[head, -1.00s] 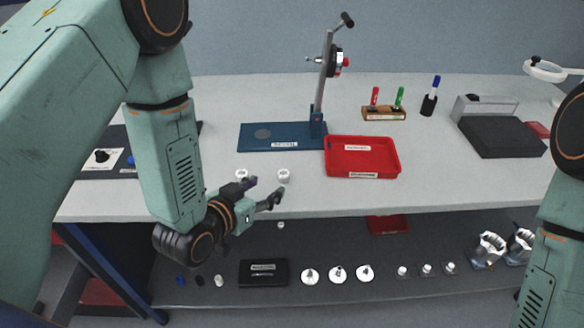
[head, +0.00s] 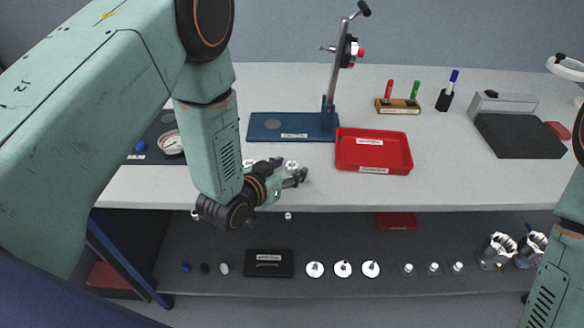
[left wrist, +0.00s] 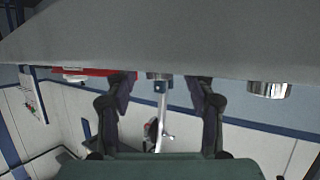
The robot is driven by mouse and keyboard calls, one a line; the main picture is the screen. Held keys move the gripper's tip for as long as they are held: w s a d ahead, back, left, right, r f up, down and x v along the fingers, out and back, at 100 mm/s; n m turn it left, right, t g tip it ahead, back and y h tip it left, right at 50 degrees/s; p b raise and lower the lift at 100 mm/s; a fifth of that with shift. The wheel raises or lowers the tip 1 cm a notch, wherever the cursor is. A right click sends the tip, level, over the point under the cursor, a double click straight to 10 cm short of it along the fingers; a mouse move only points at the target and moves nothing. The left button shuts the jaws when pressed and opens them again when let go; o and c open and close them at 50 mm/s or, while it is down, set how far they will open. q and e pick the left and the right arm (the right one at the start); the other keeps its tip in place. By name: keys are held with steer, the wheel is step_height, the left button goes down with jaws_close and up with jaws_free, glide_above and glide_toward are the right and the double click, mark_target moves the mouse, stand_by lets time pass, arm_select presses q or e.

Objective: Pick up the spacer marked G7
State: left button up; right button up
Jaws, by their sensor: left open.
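Two small white and metal spacers stand near the table's front edge in the head view: a left one (head: 249,163), partly covered by my left arm, and a right one (head: 292,165). I cannot read a G7 mark on either. My left gripper (head: 290,172) is open at the right spacer, low over the front edge. In the left wrist view, which looks upside down, one spacer (left wrist: 160,76) shows between the open fingers (left wrist: 162,92), with no grip on it. My right gripper is out of view.
A red tray (head: 402,150) and a blue stand base (head: 262,134) lie just behind the spacers. A round gauge (head: 170,143) sits to the left, partly behind my arm. The shelf below (head: 400,290) carries a black box (head: 268,257) and several small parts.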

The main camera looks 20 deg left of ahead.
arm_select(q)
steer(key=shift+w+d+f, duration=0.1)
steer(key=shift+w+f, duration=0.05)
steer(key=shift+w, duration=0.1)
steer(key=shift+s, duration=0.1)
steer(key=shift+c, duration=1.2)
jaws_close()
